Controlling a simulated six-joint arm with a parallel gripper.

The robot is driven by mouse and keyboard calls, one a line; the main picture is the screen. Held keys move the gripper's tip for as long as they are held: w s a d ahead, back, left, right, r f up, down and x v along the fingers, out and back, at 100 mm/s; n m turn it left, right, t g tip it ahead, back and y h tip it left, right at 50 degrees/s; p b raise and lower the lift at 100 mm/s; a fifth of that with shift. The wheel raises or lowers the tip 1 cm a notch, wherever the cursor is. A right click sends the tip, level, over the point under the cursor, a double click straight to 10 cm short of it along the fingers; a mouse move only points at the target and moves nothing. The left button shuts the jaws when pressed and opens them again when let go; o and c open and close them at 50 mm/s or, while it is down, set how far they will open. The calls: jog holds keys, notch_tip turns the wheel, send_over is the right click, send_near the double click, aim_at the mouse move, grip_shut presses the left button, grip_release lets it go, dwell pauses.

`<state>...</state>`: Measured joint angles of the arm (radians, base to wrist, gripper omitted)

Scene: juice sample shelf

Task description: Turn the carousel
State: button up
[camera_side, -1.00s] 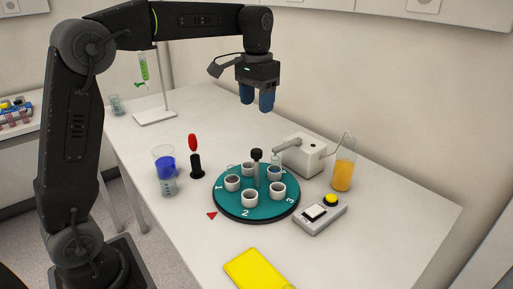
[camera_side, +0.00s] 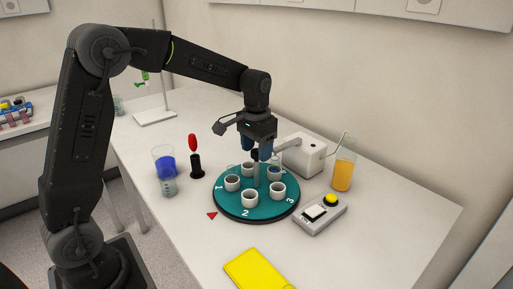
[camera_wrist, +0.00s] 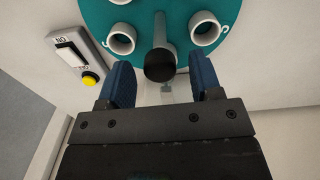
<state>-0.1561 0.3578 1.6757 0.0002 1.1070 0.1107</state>
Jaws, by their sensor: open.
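The carousel (camera_side: 228,207) is a teal disc with several white cups and printed numbers, standing on the white table. A grey post with a black knob (camera_wrist: 160,66) rises from its middle. My gripper (camera_side: 257,150) hangs over the carousel, pointing down at the knob. In the wrist view its blue fingers (camera_wrist: 162,80) are apart, one on each side of the knob, with gaps between. In the side view the fingers partly hide the knob. A red triangle marker (camera_side: 212,215) lies on the table by the disc's left edge.
A white dispenser box (camera_side: 304,155) and an orange juice beaker (camera_side: 343,172) stand behind right. A grey button box (camera_side: 320,213) is close right. A blue-banded beaker (camera_side: 165,168) and a red-topped black stand (camera_side: 195,160) are left. A yellow pad (camera_side: 255,269) lies in front.

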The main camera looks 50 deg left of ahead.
grip_shut()
dwell(0.5)
